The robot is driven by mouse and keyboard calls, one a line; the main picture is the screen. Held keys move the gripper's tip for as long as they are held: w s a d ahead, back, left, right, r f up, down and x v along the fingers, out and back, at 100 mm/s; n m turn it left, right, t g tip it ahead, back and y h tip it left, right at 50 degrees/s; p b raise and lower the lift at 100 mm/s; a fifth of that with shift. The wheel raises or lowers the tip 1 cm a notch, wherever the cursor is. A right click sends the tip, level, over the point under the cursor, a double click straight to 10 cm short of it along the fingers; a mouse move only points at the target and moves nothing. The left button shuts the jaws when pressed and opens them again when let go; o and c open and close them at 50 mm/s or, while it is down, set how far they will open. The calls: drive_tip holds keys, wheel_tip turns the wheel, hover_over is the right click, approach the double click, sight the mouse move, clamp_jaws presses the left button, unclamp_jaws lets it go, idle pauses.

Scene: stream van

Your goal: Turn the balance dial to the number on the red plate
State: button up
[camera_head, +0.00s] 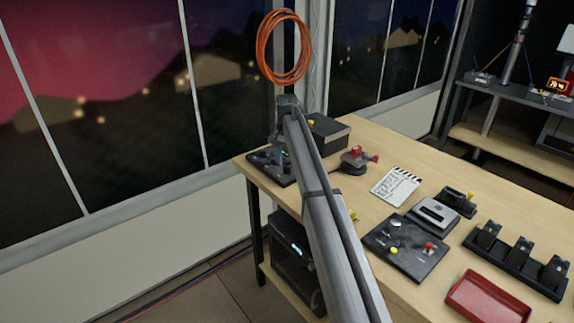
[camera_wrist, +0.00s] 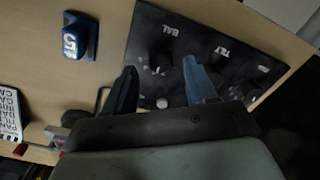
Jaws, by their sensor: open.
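The black control panel (camera_wrist: 222,38) lies on the wooden table, with white labels reading BAL, TILT and a third too blurred to read. The balance dial (camera_wrist: 160,57) is a dark knob beside the BAL label, with white scale marks partly visible near it. My gripper (camera_wrist: 159,66) is open, with one finger on each side of the balance dial. I cannot tell whether the fingers touch it. In the head view the panel (camera_head: 258,163) is partly hidden by my arm.
A blue block (camera_wrist: 80,37) with a number like 5 stands beside the panel. A red-topped device (camera_head: 357,158), a black box (camera_head: 328,132), a clapperboard (camera_head: 396,186), another black panel (camera_head: 385,255) and a red tray (camera_head: 487,298) are on the table. Windows stand behind.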

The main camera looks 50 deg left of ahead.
sight(287, 167)
wheel_tip(287, 167, up, 11)
idle(0.4)
idle(0.4)
